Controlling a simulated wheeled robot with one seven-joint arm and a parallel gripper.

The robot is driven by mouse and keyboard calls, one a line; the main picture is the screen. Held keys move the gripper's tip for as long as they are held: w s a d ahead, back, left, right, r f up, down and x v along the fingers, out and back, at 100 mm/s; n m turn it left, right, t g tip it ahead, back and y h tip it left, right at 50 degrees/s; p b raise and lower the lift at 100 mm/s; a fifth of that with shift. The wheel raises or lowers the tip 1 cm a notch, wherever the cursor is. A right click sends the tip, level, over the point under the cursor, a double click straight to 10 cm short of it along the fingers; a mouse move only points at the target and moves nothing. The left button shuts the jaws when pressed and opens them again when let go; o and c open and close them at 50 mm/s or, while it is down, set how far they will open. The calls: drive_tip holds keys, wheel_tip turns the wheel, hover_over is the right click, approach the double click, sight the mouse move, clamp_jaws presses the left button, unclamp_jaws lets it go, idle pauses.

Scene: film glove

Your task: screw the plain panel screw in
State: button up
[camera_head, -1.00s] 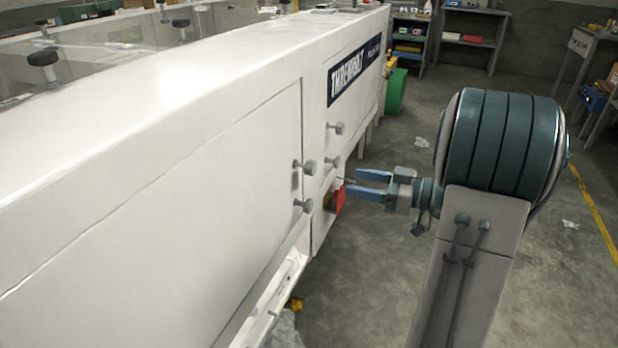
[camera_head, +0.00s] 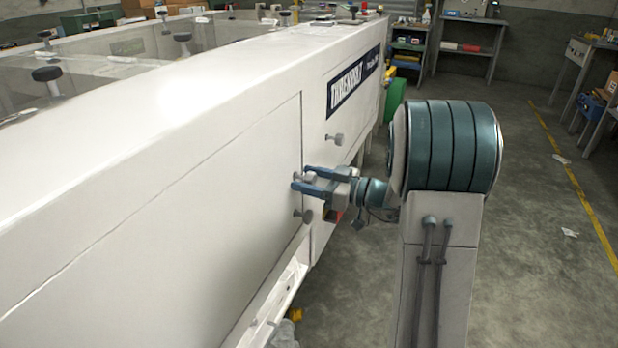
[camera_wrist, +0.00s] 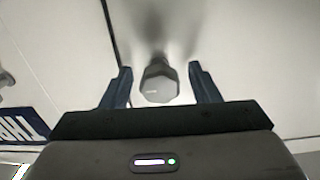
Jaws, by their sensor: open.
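My gripper (camera_head: 303,183) is open at the right edge of the large white panel (camera_head: 170,215) on the machine's side. In the wrist view its two blue fingers (camera_wrist: 160,82) stand on either side of a grey knob-headed screw (camera_wrist: 160,84), with a gap on each side. In the head view the fingers partly hide this screw (camera_head: 309,177). Another screw (camera_head: 335,140) sits on the neighbouring panel, above and right. I cannot tell how deep the screw between the fingers sits.
The white machine (camera_head: 200,65) fills the left side, with black knobs (camera_head: 47,74) along its top. The concrete floor (camera_head: 540,250) to the right is open. Shelves (camera_head: 465,45) stand at the back.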

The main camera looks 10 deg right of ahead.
drive_tip(key=shift+w+a, duration=0.1)
drive_tip(key=shift+a, duration=0.05)
drive_tip(key=c, duration=1)
drive_tip(key=shift+o, duration=0.2)
